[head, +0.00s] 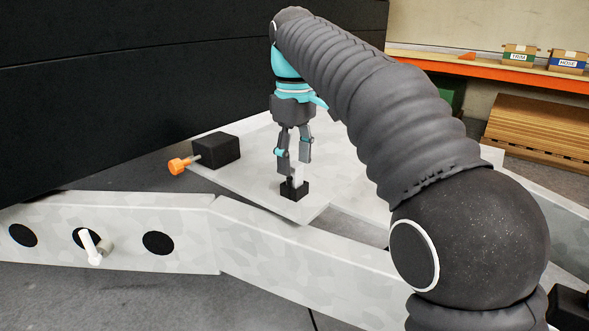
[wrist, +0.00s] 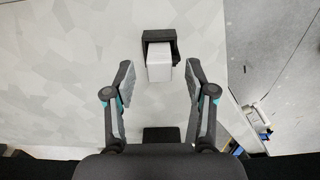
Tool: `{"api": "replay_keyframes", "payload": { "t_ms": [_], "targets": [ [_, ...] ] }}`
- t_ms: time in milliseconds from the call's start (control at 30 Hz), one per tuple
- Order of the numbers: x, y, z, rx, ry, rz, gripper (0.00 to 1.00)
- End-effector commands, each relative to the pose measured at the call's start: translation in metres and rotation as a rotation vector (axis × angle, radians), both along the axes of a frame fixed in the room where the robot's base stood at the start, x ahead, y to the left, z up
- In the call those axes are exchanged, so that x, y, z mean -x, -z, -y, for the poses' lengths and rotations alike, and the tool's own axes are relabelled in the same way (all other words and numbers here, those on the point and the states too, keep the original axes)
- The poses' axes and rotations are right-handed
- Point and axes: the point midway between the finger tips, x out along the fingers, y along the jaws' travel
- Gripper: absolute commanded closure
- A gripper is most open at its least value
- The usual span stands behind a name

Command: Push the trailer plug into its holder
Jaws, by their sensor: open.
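The white trailer plug (wrist: 158,66) stands upright at the black holder (wrist: 157,36) on the pale metal plate. In the head view the plug (head: 297,174) rises out of the small black holder (head: 294,190). How deep it sits cannot be told. My gripper (head: 294,164) points down above the holder, its fingers around the plug's upper part in this view. In the wrist view my gripper (wrist: 159,80) is open, with a finger on either side and clear gaps to the plug. The holder's inside is hidden by the plug.
A black box (head: 216,149) with an orange knob (head: 179,165) sits left on the plate. A white chassis beam (head: 290,255) with dark round holes and a lever crosses the front. A dark wall (head: 130,80) stands behind. Shelves with boxes (head: 519,56) are far right.

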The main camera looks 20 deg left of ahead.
Motion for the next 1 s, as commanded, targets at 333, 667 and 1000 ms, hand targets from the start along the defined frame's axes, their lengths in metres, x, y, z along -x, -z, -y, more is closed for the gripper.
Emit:
{"api": "replay_keyframes", "payload": {
  "t_ms": [333,667,1000],
  "targets": [
    [0.000,-0.036,-0.001,0.000,0.000,0.000,0.44],
    [0.000,-0.042,0.000,0.001,0.000,0.000,0.44],
    [-0.001,-0.042,0.003,0.000,0.005,0.000,0.44]
  ]
}}
